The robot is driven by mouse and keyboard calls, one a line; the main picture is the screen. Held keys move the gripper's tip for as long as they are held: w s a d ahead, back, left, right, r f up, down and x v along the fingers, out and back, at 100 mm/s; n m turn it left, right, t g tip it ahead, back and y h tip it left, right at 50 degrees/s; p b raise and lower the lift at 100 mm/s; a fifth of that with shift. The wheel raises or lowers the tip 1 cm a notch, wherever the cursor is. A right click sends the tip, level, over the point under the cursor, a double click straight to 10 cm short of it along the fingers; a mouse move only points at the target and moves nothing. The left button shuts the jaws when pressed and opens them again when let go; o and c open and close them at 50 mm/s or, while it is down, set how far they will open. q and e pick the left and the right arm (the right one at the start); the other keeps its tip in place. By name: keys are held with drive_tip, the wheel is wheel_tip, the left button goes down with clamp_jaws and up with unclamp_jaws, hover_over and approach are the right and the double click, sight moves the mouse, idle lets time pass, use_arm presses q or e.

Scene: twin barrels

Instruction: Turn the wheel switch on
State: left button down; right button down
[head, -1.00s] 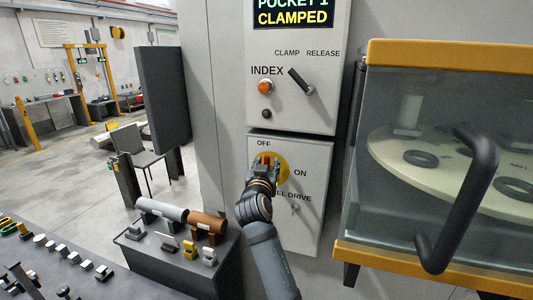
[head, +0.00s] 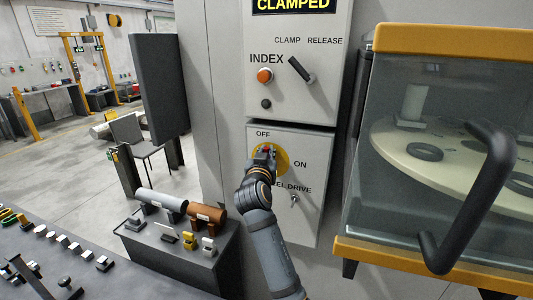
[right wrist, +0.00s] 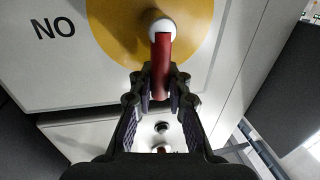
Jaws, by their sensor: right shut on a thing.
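The wheel switch is a red lever (right wrist: 162,65) with a pale round end on a yellow disc (head: 284,160), on the lower grey panel between the labels OFF and ON. In the head view the lever's red part shows below OFF, mostly hidden by my gripper. My right gripper (head: 264,152) is at the disc with its fingers shut on the red lever. In the right wrist view the fingertips (right wrist: 160,98) sit on both sides of the lever, and the ON label reads upside down. My left gripper is not in view.
Above is a panel with an orange INDEX button (head: 265,76) and a black clamp lever (head: 301,69). A small toggle (head: 294,199) sits below the disc. To the right a glazed cover with a thick black handle (head: 478,195) juts out. Grey and brown cylinders (head: 207,214) lie on a bench lower left.

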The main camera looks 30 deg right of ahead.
drive_tip(key=shift+f+b, duration=0.3)
drive_tip(key=shift+f, duration=0.05)
drive_tip(key=m+b, duration=0.2)
drive_tip(key=b, duration=0.3)
drive_tip(key=s+d+f+m+h+b, duration=0.1)
drive_tip(key=m+b, duration=0.2)
drive_tip(key=b, duration=0.2)
drive_tip(key=s+d+f+m+b, duration=0.1)
drive_tip(key=m+b, duration=0.2)
drive_tip(key=b, duration=0.3)
drive_tip(key=shift+s+f+h, duration=0.1)
drive_tip(key=shift+s+h, duration=0.05)
drive_tip(key=shift+h, duration=0.15)
drive_tip(key=m+b, duration=0.3)
drive_tip(key=b, duration=0.1)
drive_tip(key=s+f+m+h+b, duration=0.1)
drive_tip(key=m+b, duration=0.2)
drive_tip(key=b, duration=0.1)
drive_tip(key=d+f+m+h+b, duration=0.1)
drive_tip(key=m+b, duration=0.2)
drive_tip(key=b, duration=0.2)
drive_tip(key=shift+s+f+g, duration=0.1)
drive_tip(key=shift+s+g, duration=0.1)
drive_tip(key=shift+g, duration=0.1)
drive_tip(key=shift+d+f+m+h+b, duration=0.1)
drive_tip(key=shift+f+m+h+b, duration=0.15)
drive_tip(key=shift+m+b, duration=0.85)
drive_tip(key=shift+m+g+b, duration=0.3)
drive_tip(key=shift+m+b, duration=0.1)
drive_tip(key=shift+m, duration=0.3)
